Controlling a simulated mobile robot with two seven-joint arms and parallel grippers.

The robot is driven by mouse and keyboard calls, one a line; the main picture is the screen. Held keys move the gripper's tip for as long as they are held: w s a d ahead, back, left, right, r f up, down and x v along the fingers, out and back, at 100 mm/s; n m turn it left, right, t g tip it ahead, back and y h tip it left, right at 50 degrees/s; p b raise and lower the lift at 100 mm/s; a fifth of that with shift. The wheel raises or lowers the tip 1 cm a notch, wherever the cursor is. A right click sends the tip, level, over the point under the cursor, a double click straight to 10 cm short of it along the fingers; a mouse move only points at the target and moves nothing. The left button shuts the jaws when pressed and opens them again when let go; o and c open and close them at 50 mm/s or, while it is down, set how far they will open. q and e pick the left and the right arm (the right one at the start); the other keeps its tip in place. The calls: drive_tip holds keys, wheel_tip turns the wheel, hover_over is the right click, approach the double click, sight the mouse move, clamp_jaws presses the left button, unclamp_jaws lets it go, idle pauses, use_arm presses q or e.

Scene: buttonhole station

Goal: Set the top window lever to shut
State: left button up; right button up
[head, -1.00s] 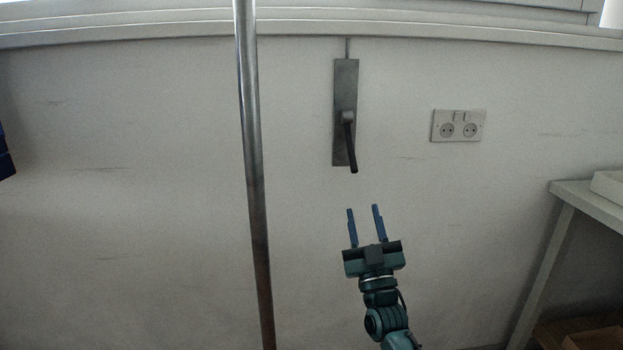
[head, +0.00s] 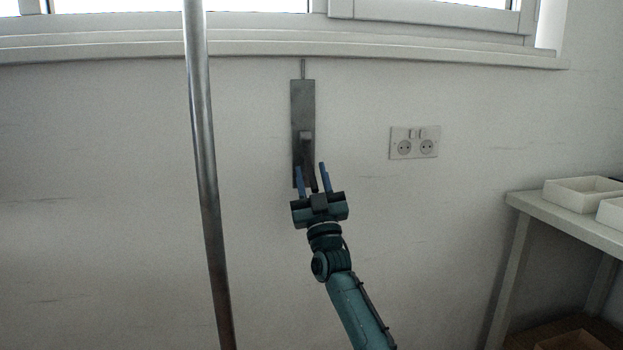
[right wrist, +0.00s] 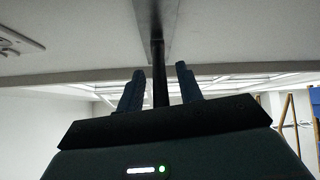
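The window lever (head: 307,160) is a dark handle that hangs downward from a tall grey metal plate (head: 302,100) on the wall. My right gripper (head: 311,168) is open, with its two blue fingers on either side of the lever's lower end. In the right wrist view the dark lever (right wrist: 159,72) runs between the fingertips (right wrist: 160,80), with a gap visible on each side, below the plate (right wrist: 157,15). The lever's lower end is partly hidden by the gripper in the head view. My left gripper is not in view.
A vertical metal pole (head: 203,130) stands left of the lever. A double wall socket (head: 414,142) is to its right. A window (head: 430,12) and sill (head: 400,48) run above. A shelf (head: 540,208) with white trays (head: 580,193) is at the right.

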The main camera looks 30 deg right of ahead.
drive_tip(key=shift+w+r, duration=0.2)
drive_tip(key=shift+c, duration=0.6)
clamp_jaws()
